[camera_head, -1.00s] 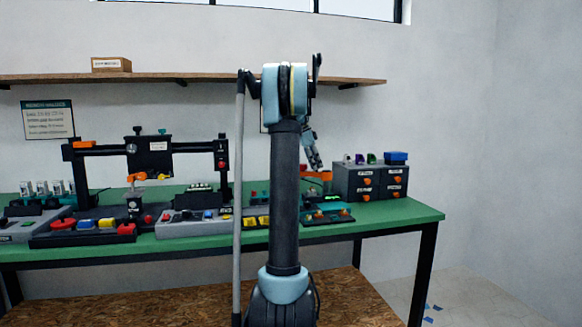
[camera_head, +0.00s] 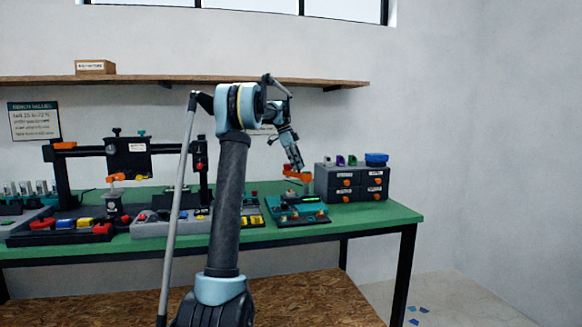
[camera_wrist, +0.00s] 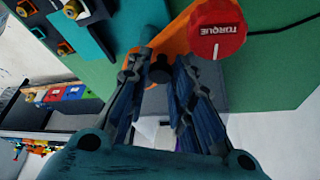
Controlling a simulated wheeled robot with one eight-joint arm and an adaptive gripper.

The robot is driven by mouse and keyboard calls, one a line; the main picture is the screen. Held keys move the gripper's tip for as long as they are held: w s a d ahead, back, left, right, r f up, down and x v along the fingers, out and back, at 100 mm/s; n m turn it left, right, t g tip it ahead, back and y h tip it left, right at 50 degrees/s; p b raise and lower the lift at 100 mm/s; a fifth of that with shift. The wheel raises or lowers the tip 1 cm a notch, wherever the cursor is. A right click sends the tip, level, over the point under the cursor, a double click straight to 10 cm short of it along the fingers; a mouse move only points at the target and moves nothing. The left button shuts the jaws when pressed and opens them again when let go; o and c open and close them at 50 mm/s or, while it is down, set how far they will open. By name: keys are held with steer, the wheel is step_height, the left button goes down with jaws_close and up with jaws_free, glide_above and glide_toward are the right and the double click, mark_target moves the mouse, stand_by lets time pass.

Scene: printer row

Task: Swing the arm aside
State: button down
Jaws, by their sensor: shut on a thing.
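My gripper (camera_head: 294,164) hangs at the end of my arm above the right part of the green bench (camera_head: 380,214), pointing down. Whether the orange piece rests on anything is unclear.
A red dial marked TORQUE (camera_wrist: 216,30) is close beside the fingers. A teal device (camera_head: 297,209) sits under the gripper. A grey drawer unit (camera_head: 345,182) stands just right of it. A black-framed machine (camera_head: 128,158) is at left. A shelf (camera_head: 200,80) runs behind the arm.

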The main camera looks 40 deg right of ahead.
steer(key=shift+s+d, duration=0.1)
steer(key=shift+s, duration=0.05)
steer(key=c, duration=1.4)
jaws_free()
steer(key=shift+r, duration=0.1)
steer(key=v, duration=1.2)
